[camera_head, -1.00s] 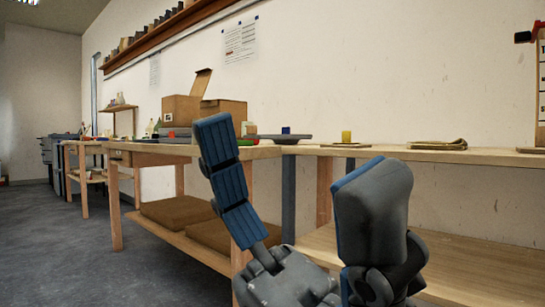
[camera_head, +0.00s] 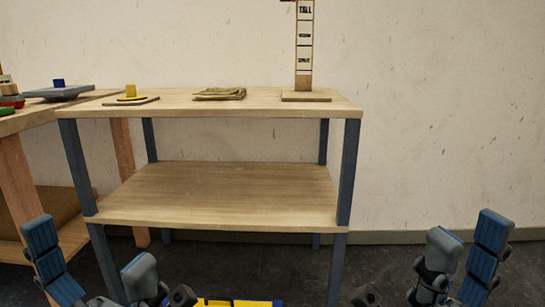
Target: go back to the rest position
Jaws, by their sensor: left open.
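My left gripper (camera_head: 88,242) is at the lower left of the head view, low in front of the benches. Its two blue-and-grey fingers are spread wide, with nothing between them. My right gripper (camera_head: 468,230) is at the lower right, in front of the bare wall and floor. Its two fingers stand apart with nothing seen between them. Both grippers are clear of the bench in the picture.
A two-level wooden bench (camera_head: 220,205) with dark legs stands ahead. Another bench (camera_head: 22,120) with a grey tray (camera_head: 60,91) adjoins at left. Floor at right is free.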

